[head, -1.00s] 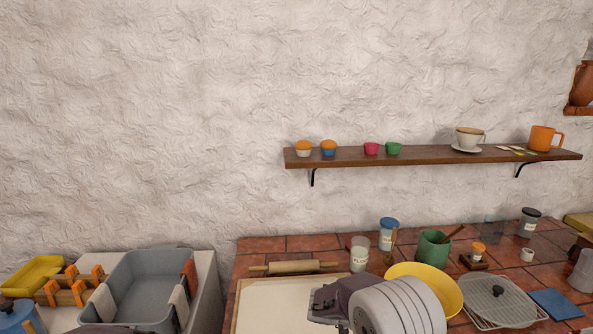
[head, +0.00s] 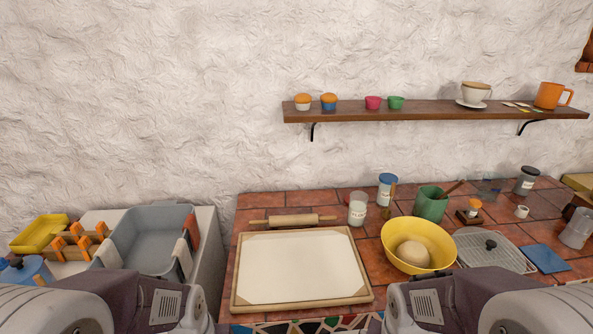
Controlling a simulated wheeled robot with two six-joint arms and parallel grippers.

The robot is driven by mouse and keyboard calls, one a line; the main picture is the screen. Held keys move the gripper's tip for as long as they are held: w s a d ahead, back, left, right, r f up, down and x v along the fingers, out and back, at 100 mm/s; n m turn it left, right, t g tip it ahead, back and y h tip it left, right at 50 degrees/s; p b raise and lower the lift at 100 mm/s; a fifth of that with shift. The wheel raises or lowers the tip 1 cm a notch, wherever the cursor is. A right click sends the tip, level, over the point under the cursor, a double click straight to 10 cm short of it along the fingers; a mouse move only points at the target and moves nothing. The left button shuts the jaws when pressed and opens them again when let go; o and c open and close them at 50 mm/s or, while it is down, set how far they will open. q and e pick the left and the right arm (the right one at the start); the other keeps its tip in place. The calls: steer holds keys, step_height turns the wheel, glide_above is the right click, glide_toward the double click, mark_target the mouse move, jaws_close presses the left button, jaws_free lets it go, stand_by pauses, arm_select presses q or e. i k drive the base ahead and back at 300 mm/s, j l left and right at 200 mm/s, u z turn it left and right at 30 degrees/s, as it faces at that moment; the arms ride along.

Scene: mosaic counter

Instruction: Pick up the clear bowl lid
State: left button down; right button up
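The clear bowl lid (head: 480,254) is a round see-through disc with a black knob (head: 490,244). It lies on a wire rack (head: 528,265) on the tiled counter, right of a yellow bowl (head: 394,243) holding a pale ball of dough (head: 411,254). Nothing touches the lid from above. Parts of my two arms show along the bottom edge of the head view, well to the left and in front of the lid. No fingers of my left or right gripper show.
A pastry board (head: 365,290) lies left of the bowl, with a rolling pin (head: 290,221) behind it. A green crock (head: 429,206) stands behind the bowl. A blue cloth (head: 544,258) lies right of the rack. A shelf (head: 430,112) is on the wall above.

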mark_target(476, 246)
steer(key=z, duration=1.55)
